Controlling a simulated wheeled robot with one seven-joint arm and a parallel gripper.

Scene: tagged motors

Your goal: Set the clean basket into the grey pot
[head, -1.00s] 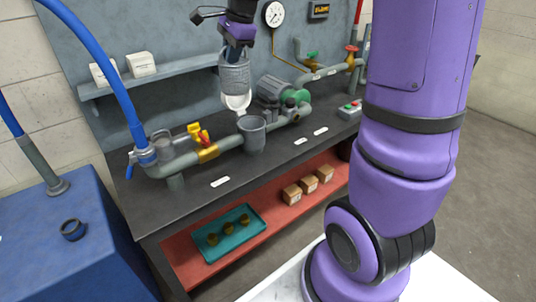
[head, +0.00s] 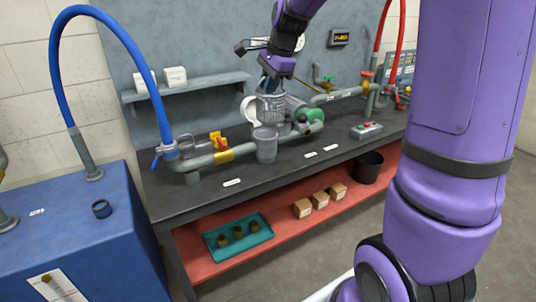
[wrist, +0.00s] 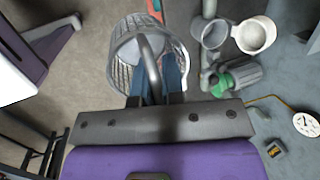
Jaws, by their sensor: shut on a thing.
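The basket (head: 270,108) is a light grey mesh cylinder with an arched handle. My gripper (head: 274,78) is shut on its handle and holds it roughly upright. In the head view the basket shows just above the rim of the grey pot (head: 265,147), which stands open-topped on the pipe line. The wrist view shows the basket (wrist: 124,50) in my gripper (wrist: 158,82), with the grey pot (wrist: 213,33) to its right and apart in the picture. The basket's mesh looks clear. The exact gap to the pot cannot be told.
A round white part (head: 249,109) sits beside the pot, behind the basket. A yellow-and-red valve (head: 219,142) is left on the pipe, and a green-ended motor (head: 310,117) is right. A blue hose (head: 110,20) arches at left. A black bucket (head: 368,168) stands on the red lower shelf.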

